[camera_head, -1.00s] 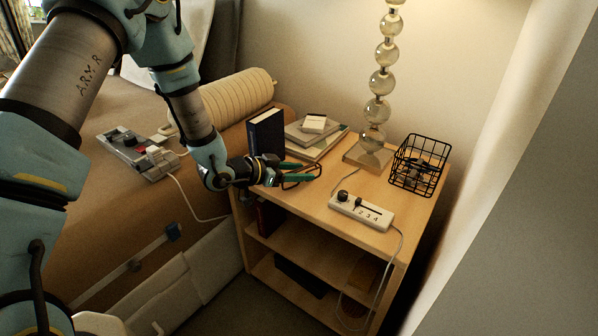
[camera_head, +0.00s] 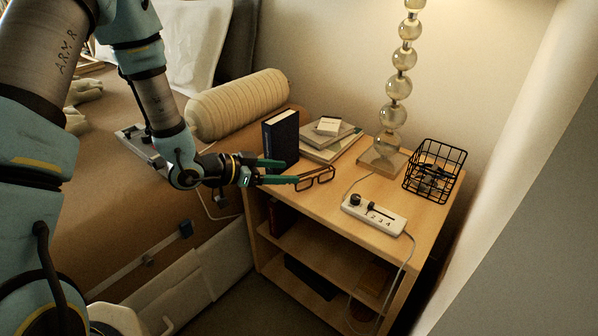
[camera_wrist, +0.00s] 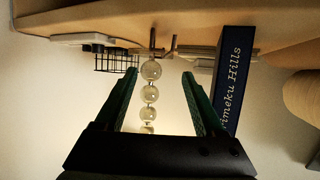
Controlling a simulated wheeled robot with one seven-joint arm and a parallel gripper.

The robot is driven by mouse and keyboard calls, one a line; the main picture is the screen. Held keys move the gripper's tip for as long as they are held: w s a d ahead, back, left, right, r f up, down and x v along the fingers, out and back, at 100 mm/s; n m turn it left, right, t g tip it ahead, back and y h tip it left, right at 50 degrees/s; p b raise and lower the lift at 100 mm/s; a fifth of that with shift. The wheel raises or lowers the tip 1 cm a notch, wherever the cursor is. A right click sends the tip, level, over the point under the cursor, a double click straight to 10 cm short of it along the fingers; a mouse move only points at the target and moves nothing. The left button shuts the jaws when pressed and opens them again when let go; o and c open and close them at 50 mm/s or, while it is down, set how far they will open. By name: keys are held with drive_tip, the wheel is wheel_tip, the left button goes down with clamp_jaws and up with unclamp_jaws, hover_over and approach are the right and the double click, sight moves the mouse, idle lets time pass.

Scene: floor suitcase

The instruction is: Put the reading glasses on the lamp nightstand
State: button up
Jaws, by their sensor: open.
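The dark-framed reading glasses (camera_head: 316,178) rest on the wooden lamp nightstand (camera_head: 335,207), near its left front edge. My gripper (camera_head: 291,172) is open with its green fingers just left of the glasses, level with the tabletop. The near finger's tip is close to the frame; I cannot tell whether they touch. In the wrist view, which is upside down, the open fingers (camera_wrist: 158,75) stand apart with nothing clearly held between them. Thin dark bars beyond the tips may be the glasses.
A dark upright book (camera_head: 281,137) stands close behind the fingers. Bare wood lies in front of the glasses.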

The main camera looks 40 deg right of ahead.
drive_tip(key=w+a+r+n+t+y, duration=0.35)
drive_tip(key=w+a+n+t, duration=0.2)
drive_tip(key=w+a, duration=0.65)
drive_tip(key=w+a+r+n+t+y, duration=0.1)
drive_tip(key=a+n+y, duration=0.15)
drive_tip(key=a, duration=0.45)
drive_tip(key=w+a+r+n+t+y, duration=0.1)
drive_tip(key=w+a+n+y, duration=0.1)
drive_tip(key=a+y, duration=0.35)
drive_tip(key=s+a+r+n+g+y, duration=0.1)
drive_tip(key=s+a+r+n+g, duration=0.1)
drive_tip(key=s+a+n, duration=0.2)
drive_tip(key=s+a+r+n+g, duration=0.2)
drive_tip(key=s+a+r+n, duration=0.1)
drive_tip(key=s+a, duration=0.5)
drive_tip(key=a+n, duration=0.1)
drive_tip(key=a, duration=0.2)
drive_tip(key=shift+s+a+y, duration=0.2)
drive_tip(key=shift+s+y, duration=0.15)
wheel_tip(320, 180, up, 18)
drive_tip(key=p, duration=1.8)
